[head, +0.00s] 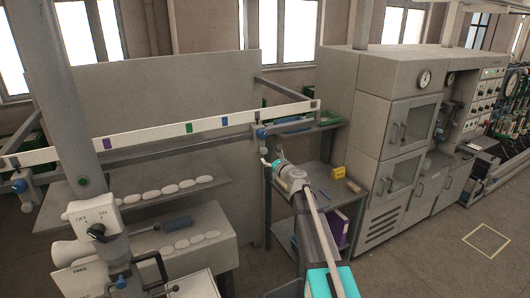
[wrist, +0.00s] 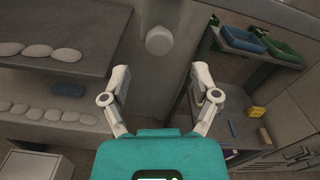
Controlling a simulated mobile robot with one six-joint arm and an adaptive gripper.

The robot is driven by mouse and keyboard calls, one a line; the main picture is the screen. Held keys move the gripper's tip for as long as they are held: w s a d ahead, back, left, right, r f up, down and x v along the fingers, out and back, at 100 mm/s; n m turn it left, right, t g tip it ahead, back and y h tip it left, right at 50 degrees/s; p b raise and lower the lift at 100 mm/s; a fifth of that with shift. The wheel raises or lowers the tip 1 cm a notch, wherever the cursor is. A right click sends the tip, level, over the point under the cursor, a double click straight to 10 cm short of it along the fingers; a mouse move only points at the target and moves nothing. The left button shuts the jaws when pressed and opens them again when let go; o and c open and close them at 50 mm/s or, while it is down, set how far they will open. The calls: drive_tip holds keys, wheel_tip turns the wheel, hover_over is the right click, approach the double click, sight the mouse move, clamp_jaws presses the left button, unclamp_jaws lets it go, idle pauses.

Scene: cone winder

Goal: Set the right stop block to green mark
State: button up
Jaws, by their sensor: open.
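A white rail (head: 160,136) runs across the head view with a green mark (head: 189,128), a blue mark (head: 224,121) and a purple mark (head: 107,143). The right stop block (head: 261,133), blue with grey parts, sits on the grey bar under the rail, right of the blue mark and well right of that green mark. My gripper (head: 271,164) is just below and right of it. In the wrist view my gripper (wrist: 161,80) is open and empty. A round pale knob (wrist: 159,40) shows beyond the fingertips, between their lines, apparently untouched.
The left stop block (head: 20,186) is at the far left. Shelves with pale rounded pieces (head: 170,189) lie below the rail. A grey shelf unit with blue trays (wrist: 242,39), green trays (wrist: 278,49) and a yellow item (head: 338,172) stands close on the right.

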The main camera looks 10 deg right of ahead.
sight(265, 152)
drive_tip(key=shift+x, duration=3.2)
drive_tip(key=shift+d, duration=0.1)
clamp_jaws()
